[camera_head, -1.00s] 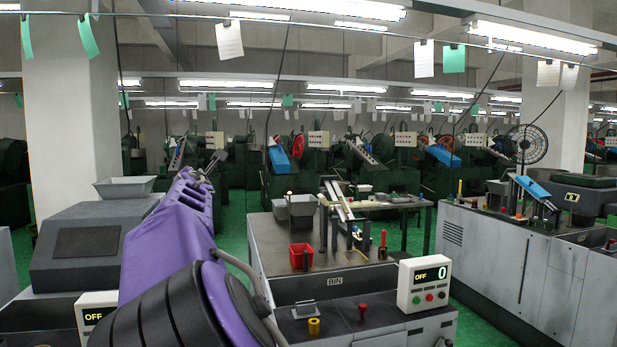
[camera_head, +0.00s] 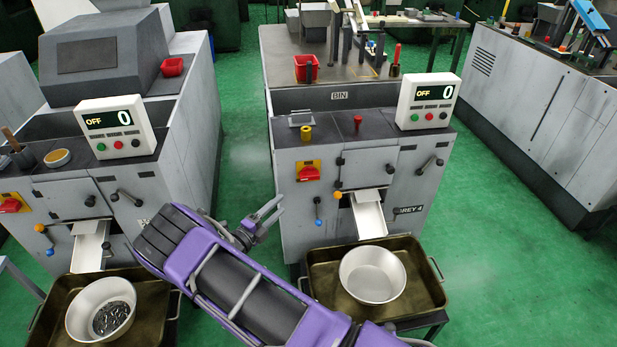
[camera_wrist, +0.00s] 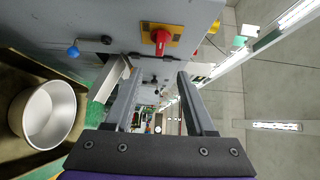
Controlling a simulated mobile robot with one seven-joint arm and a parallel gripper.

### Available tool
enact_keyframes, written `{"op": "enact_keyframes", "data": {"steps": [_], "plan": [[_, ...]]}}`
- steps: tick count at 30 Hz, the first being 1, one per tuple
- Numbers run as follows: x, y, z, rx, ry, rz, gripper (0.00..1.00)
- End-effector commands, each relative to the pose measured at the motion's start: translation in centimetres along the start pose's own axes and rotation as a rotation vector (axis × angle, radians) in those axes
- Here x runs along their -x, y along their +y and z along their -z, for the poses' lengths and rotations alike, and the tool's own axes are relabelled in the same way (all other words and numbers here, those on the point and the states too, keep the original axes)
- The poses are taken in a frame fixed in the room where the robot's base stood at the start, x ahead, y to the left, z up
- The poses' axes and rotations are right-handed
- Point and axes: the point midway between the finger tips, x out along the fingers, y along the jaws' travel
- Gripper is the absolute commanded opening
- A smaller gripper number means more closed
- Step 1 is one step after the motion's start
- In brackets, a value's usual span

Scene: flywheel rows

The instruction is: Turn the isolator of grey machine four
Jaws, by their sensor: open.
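Grey machine four (camera_head: 380,165) stands in the middle of the head view, with a "GREY 4" label at its lower right. Its isolator (camera_head: 308,172) is a red handle on a yellow plate at the upper left of the front face. The isolator also shows at the top of the wrist view (camera_wrist: 160,38), apart from my fingers. My gripper (camera_head: 272,212) is open and empty, left of and below the isolator in the head view. In the wrist view my two fingers (camera_wrist: 158,88) are spread, with nothing between them.
A control box (camera_head: 427,102) on the machine reads OFF and 0. A tray (camera_head: 430,300) holding an empty bowl (camera_head: 372,275) stands below the chute. The neighbouring machine at left has its own isolator (camera_head: 10,204) and a bowl of small parts (camera_head: 100,310). Green floor lies between the machines.

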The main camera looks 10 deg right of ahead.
Motion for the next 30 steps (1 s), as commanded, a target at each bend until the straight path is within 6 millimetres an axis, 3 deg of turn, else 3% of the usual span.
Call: {"op": "enact_keyframes", "data": {"steps": [18,24,30], "plan": [[-12.8,0.1,0.1,-0.006,0.004,-0.001,0.55],[-15.5,0.0,0.0,-0.008,0.003,-0.002,0.55],[-16.5,0.0,0.0,-0.006,0.001,-0.003,0.55]]}}
